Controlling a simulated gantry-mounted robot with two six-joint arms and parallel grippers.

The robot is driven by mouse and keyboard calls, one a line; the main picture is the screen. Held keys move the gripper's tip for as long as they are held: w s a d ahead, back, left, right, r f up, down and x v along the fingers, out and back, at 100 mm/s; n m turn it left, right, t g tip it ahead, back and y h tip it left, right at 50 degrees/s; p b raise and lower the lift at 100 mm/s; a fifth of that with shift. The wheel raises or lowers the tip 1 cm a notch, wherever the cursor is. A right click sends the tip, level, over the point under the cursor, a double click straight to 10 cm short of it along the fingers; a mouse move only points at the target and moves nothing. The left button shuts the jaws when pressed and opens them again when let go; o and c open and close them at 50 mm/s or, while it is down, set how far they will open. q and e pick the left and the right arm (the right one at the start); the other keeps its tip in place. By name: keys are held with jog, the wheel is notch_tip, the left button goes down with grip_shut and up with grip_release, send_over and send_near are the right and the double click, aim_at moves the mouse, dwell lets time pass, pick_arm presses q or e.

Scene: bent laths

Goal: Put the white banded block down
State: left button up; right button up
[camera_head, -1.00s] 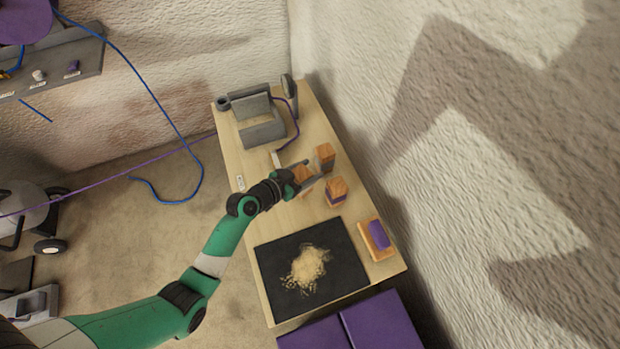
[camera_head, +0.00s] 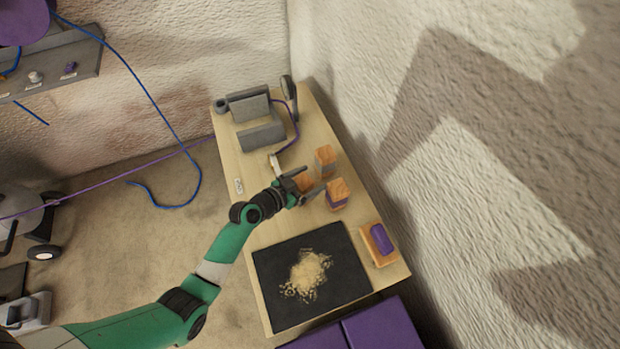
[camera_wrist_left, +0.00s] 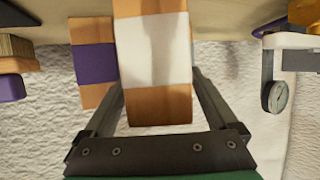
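The white banded block (camera_wrist_left: 155,52) is orange wood with a wide white band. In the left wrist view it stands between the two fingers of my left gripper (camera_wrist_left: 160,82), whose tips meet its sides. In the head view my left gripper (camera_head: 312,182) is over the table, and the fingers hide most of the block (camera_head: 304,183). Whether the block's underside touches the table cannot be seen. My right gripper is in no view.
A purple banded block (camera_head: 337,194) stands close by, also beside the held block in the wrist view (camera_wrist_left: 95,63). Another wooden block (camera_head: 325,160) is behind. A black mat (camera_head: 350,275) with a crumbly heap and a purple-topped wooden piece (camera_head: 380,240) lie nearer.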

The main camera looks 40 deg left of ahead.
pick_arm(q)
jog(key=shift+r, duration=0.1)
jog(key=shift+s+r+p, duration=0.2)
jog(key=shift+r+p, duration=0.05)
jog(key=shift+p, duration=0.15)
jog(key=p+v, duration=0.3)
jog(key=v, duration=0.8)
jog(key=shift+s, duration=0.3)
